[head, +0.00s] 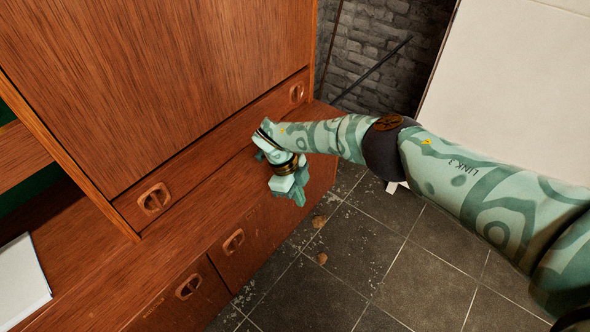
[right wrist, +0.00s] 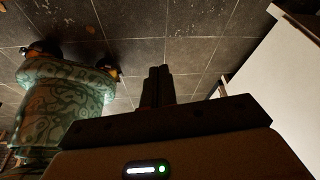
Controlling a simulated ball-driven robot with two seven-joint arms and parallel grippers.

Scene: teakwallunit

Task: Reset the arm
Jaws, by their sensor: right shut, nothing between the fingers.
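My right arm (head: 480,185) comes in from the right in the head view and reaches to the wooden wall unit (head: 170,80). My right gripper (head: 290,190) is at the arm's end, in front of the unit's ledge and pointing down. Its fingers are together and hold nothing. In the right wrist view the closed fingers (right wrist: 157,88) show dark against the tiled floor. From the head view I cannot tell whether the gripper touches the unit. My left gripper is in neither view.
The unit has a drawer with recessed handles (head: 154,200) and lower doors with handles (head: 233,242). A white book or paper (head: 20,280) lies at the left. Dark floor tiles (head: 400,270) are mostly clear, with small brown bits (head: 320,221). A white panel (head: 520,80) stands at the right.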

